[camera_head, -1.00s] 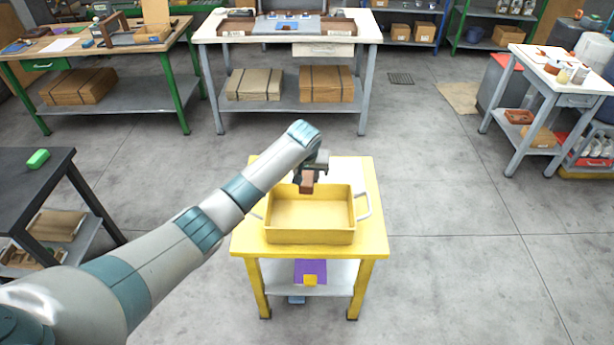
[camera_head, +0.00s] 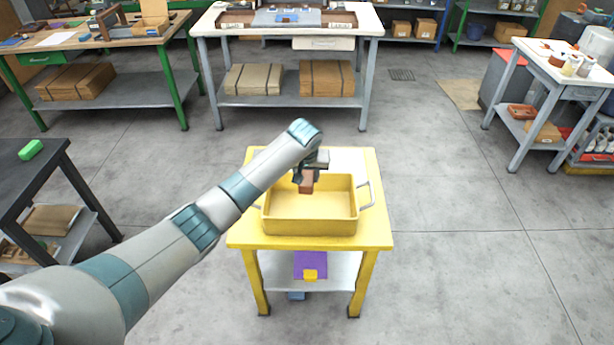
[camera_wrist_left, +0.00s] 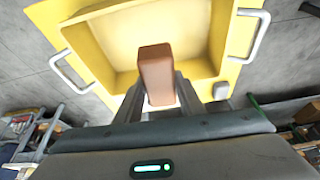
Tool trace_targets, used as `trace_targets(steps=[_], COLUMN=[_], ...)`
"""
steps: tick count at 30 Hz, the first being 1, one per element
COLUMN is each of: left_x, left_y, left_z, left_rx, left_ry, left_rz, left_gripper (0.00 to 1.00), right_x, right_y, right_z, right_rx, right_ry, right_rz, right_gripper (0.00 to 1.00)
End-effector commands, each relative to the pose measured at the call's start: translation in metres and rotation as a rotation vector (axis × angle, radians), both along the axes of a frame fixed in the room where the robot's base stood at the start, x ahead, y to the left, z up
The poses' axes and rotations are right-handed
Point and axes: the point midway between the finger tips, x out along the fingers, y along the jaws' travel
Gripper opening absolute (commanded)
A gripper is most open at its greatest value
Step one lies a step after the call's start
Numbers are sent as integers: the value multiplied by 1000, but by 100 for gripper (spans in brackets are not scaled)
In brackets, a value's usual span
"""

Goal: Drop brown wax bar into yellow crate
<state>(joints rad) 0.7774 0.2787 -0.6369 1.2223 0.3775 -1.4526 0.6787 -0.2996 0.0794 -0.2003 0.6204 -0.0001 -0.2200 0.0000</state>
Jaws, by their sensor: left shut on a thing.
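The brown wax bar (camera_head: 306,183) is held by my left gripper (camera_head: 309,174) above the far part of the yellow crate (camera_head: 310,228). In the left wrist view the brown wax bar (camera_wrist_left: 156,72) sits between the two fingers of the left gripper (camera_wrist_left: 160,88), with the yellow crate (camera_wrist_left: 120,80) behind it. The bar appears to hang over the open crate, apart from its floor. The crate is empty where it shows, with metal handles at its two ends. It stands on a yellow table (camera_head: 375,205). My right gripper is not in view.
A purple item (camera_head: 311,262) and a small yellow one lie on the table's lower shelf. A white-topped bench (camera_head: 365,22) is behind, a white table (camera_head: 545,62) at right. Grey floor lies open between.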

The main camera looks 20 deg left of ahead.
Motion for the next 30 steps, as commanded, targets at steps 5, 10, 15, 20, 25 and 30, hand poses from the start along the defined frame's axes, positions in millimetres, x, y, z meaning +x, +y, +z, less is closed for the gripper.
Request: trace_targets(steps=[5,10,15,20,25,30], left_x=[0,0,0,-2,-7,-17], left_y=[0,0,0,-1,-2,-5], left_z=[1,0,0,5,19,44], left_rx=[0,0,0,-1,-1,-2], left_ry=[-1,0,0,-1,-2,-4], left_rz=[0,0,0,0,-1,-1], left_gripper=[56,57,57,57,57,57], right_x=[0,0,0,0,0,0], right_y=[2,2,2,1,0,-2], right_z=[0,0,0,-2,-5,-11], right_rx=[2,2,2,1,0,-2], right_ry=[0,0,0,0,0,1], right_rz=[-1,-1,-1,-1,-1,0], right_gripper=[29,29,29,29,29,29])
